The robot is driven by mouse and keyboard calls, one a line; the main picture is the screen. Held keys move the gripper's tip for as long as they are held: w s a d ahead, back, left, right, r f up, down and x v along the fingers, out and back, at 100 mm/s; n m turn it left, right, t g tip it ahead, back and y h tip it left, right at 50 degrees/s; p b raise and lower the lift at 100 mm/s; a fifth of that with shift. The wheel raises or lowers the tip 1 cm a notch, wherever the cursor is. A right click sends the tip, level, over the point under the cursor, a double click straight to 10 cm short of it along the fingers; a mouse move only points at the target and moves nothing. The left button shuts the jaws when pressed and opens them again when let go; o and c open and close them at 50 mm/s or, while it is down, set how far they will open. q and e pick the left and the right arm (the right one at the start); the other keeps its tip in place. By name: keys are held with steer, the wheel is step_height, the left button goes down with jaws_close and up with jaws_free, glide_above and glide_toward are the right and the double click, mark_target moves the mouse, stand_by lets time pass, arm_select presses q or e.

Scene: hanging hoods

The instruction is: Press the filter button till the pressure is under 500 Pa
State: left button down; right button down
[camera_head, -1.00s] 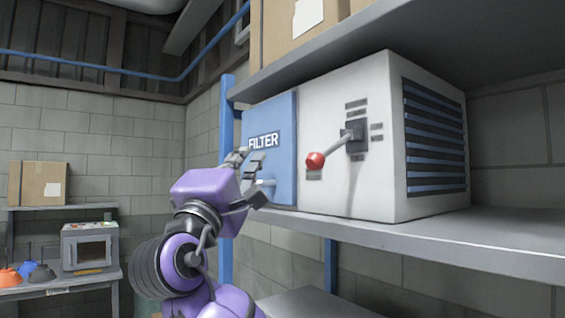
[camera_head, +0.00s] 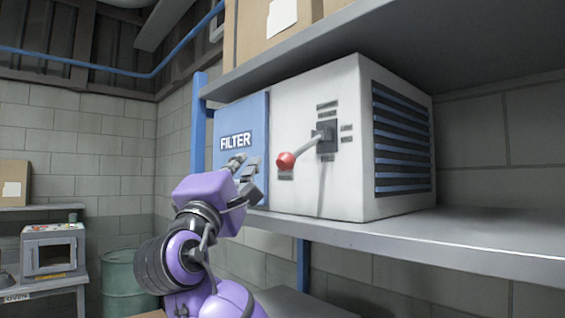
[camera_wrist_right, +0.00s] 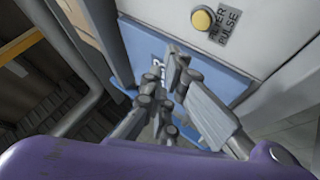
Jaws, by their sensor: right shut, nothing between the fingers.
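A white machine (camera_head: 345,170) with a blue FILTER panel (camera_head: 240,118) stands on a grey shelf. In the right wrist view a round yellow button (camera_wrist_right: 202,19) sits on its white face beside a FILTER PULSE label (camera_wrist_right: 226,25). I cannot make out this button in the head view. My purple right gripper (camera_head: 245,163) is shut and empty, in front of the lower part of the blue panel. In the right wrist view its fingers (camera_wrist_right: 179,72) are apart from the button, which lies above and right of them. No pressure reading shows. My left gripper is out of view.
A lever with a red knob (camera_head: 286,160) sticks out to the right of my right gripper. Cardboard boxes (camera_head: 270,30) stand on the shelf above. A blue post (camera_head: 199,125) is left of the machine. An oven (camera_head: 53,251) and a green barrel (camera_head: 125,284) are at lower left.

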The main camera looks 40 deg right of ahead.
steer(key=shift+w+d, duration=0.2)
steer(key=shift+d, duration=1.95)
steer(key=shift+d, duration=0.45)
steer(key=shift+d, duration=0.35)
steer(key=shift+a, duration=0.1)
stand_by(0.5)
steer(key=shift+a, duration=0.7)
steer(key=shift+a, duration=0.1)
steer(key=shift+s+a, duration=0.2)
steer(key=shift+a, duration=2.2)
